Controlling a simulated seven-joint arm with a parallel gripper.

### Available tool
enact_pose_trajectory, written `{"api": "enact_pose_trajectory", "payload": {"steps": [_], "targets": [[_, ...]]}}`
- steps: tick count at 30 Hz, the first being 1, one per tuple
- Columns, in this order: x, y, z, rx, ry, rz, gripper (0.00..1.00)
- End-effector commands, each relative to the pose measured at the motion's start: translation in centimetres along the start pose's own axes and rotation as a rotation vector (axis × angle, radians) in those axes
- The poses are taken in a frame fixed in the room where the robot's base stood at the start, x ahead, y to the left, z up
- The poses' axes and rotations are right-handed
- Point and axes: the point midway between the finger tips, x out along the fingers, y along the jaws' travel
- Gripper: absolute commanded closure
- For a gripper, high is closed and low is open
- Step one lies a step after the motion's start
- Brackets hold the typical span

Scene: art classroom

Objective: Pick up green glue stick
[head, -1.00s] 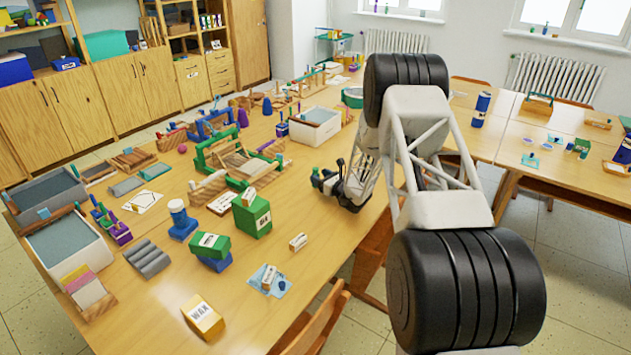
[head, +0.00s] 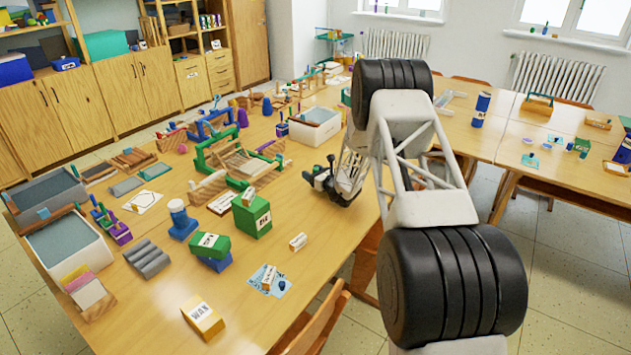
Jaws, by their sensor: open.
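My gripper (head: 319,174) is low over the right side of the long wooden table (head: 325,225), its dark fingers apart and pointing left. It is right of the green wooden frame. A small green patch shows at the fingertips; I cannot tell whether it is the green glue stick or part of the gripper. No green glue stick can be made out for certain among the small items. Nothing is visibly held between the fingers.
A green box (head: 252,214), a green wooden loom-like frame (head: 235,160) and a white eraser-like block (head: 298,242) are left of my gripper. A grey-lined bin (head: 315,133) stands behind. A yellow wax box (head: 203,318) is at the front. Bare tabletop lies in front of my gripper.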

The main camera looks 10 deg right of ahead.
Motion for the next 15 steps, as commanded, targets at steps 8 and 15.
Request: {"api": "enact_pose_trajectory", "payload": {"steps": [8, 15], "targets": [[-0.01, 0.00, 0.01, 0.000, 0.000, 0.000, 0.73], [-0.01, -0.01, 0.02, 0.000, 0.000, 0.000, 0.96]]}}
